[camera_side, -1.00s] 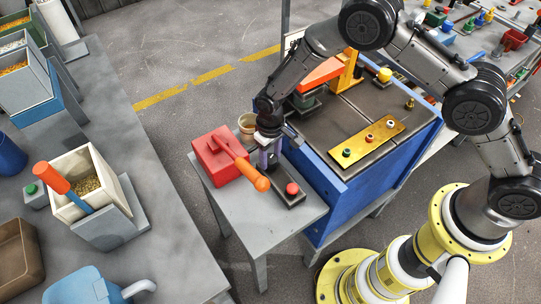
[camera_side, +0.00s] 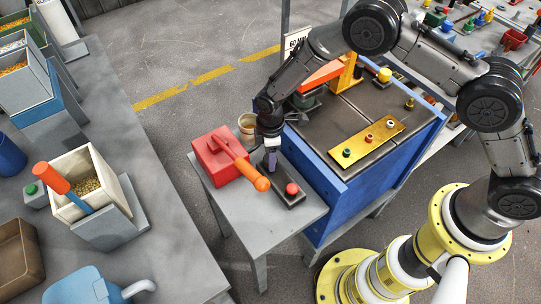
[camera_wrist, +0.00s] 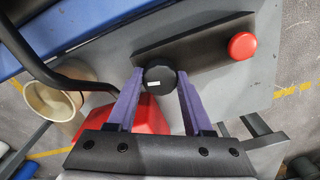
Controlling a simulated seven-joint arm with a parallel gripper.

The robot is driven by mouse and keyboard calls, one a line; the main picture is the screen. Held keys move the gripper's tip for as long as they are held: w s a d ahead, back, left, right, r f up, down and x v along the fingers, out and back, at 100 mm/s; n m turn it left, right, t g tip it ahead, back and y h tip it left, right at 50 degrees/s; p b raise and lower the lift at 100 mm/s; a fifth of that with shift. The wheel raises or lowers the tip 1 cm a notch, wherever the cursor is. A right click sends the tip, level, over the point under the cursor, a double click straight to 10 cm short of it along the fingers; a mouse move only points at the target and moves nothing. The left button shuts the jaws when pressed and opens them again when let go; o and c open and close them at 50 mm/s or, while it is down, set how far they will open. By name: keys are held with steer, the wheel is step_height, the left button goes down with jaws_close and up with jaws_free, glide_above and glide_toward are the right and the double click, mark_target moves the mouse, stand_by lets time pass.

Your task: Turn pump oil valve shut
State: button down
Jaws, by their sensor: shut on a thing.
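The valve knob (camera_wrist: 160,78) is a round black knob with a small white mark on top. It sits at one end of a dark base bar, which has a red button (camera_wrist: 242,46) at its other end. My gripper's purple fingers (camera_wrist: 160,84) lie on both sides of the knob and are shut on it. In the side view my gripper (camera_side: 271,168) points down at the bar's far end and hides the knob. The red button (camera_side: 292,189) shows nearer the camera there.
A red box (camera_side: 213,160) with an orange-ended lever (camera_side: 262,184) stands close left of my gripper on the small grey table (camera_side: 265,225). A beige pot (camera_side: 247,122) is just behind. The blue cabinet (camera_side: 375,190) stands close on the right.

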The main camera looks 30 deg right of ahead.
steer(key=shift+r+n, duration=0.1)
steer(key=shift+n, duration=1.1)
steer(key=shift+c, duration=1.5)
jaws_free()
step_height(320, 180, up, 14)
